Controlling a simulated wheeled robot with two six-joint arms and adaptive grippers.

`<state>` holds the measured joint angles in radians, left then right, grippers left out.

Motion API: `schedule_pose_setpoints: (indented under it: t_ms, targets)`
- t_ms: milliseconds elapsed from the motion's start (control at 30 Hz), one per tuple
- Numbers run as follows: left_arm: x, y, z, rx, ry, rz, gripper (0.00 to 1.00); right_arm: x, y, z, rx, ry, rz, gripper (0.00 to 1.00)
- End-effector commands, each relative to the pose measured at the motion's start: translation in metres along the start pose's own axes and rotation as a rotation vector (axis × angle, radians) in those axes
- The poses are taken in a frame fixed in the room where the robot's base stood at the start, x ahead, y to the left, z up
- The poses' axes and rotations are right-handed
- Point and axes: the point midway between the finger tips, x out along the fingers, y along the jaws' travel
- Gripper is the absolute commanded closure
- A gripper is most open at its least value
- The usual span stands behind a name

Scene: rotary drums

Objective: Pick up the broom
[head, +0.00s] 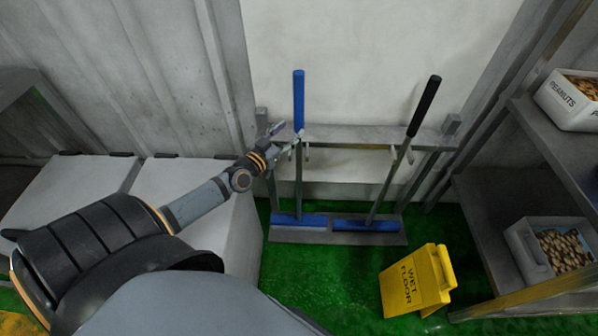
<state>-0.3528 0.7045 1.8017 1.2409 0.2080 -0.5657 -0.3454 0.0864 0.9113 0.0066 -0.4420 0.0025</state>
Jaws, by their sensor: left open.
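Two long-handled tools stand in a grey metal rack (350,131) against the wall. One has a blue grip (299,98) and stands nearly upright, with a blue head (299,220) at its foot. The other has a black grip (425,106) and leans to the right, with a blue head (366,226). I cannot tell for certain which is the broom. My left gripper (288,132) is open, close beside the blue-gripped handle just below its grip. Whether the fingers touch the handle or lie around it is unclear. My right gripper is out of view.
A yellow wet floor sign (417,281) stands on the green floor at the right front. A shelf (480,206) at the right holds a peanuts box (567,98) and a lower white bin (527,250). White chests (172,194) stand at the left.

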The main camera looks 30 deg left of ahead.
Motion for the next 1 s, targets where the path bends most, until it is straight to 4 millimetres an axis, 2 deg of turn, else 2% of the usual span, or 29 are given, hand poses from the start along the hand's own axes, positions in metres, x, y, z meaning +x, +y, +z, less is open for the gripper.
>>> schedule_pose_setpoints:
  t_ms: [167,433,700,1000]
  targets:
    - [0.006,0.000,0.000,0.000,0.001,0.000,0.44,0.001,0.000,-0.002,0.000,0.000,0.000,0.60]
    - [0.049,0.001,-0.001,-0.002,0.002,-0.001,0.44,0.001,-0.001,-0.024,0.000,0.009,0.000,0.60]
    - [0.054,0.002,-0.002,0.001,-0.002,0.001,0.44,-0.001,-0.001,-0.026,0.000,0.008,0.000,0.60]
    - [0.054,0.001,-0.002,0.001,-0.002,0.001,0.83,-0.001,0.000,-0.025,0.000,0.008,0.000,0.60]
